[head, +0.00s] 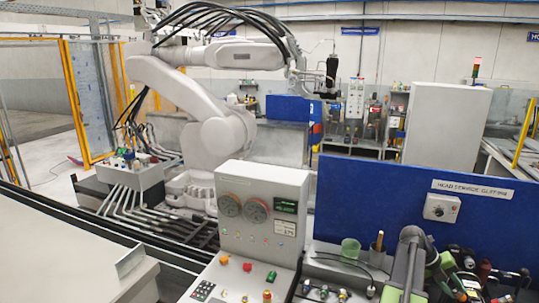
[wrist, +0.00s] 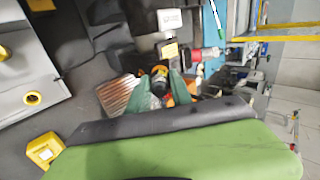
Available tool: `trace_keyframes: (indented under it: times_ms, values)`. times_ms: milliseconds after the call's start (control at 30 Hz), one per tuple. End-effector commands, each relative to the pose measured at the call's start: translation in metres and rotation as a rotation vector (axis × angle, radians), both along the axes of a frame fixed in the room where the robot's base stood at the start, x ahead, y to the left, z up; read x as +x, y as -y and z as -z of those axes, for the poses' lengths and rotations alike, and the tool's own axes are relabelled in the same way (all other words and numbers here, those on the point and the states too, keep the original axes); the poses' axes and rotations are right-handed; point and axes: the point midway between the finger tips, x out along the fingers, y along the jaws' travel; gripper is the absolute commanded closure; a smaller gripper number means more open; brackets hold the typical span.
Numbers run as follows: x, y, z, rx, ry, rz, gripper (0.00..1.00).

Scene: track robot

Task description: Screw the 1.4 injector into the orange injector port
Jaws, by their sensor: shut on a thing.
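In the head view several small fittings (head: 322,293) stand at the bench's front edge. My gripper's fingertips cannot be made out there.
A blue panel (head: 390,205) with a dial box (head: 440,207) stands behind the bench. A grey control box (head: 262,215) stands to the left. A ribbed copper-coloured block (wrist: 117,95) is left of my fingers.

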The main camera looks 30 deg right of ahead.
Motion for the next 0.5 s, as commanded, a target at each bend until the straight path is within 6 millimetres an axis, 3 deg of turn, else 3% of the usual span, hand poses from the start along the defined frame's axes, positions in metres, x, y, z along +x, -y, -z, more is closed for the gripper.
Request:
trace_keyframes:
  times_ms: [167, 200, 400, 500]
  values:
    - [-0.0002, 0.0001, 0.0001, -0.004, 0.004, 0.006, 1.0]
    - [-0.0002, 0.0001, 0.0001, -0.004, 0.004, 0.006, 0.73]
    - [-0.0001, 0.0001, 0.0, -0.003, 0.003, 0.004, 0.49]
    - [-0.0001, 0.0001, 0.0, -0.003, 0.002, 0.004, 0.49]
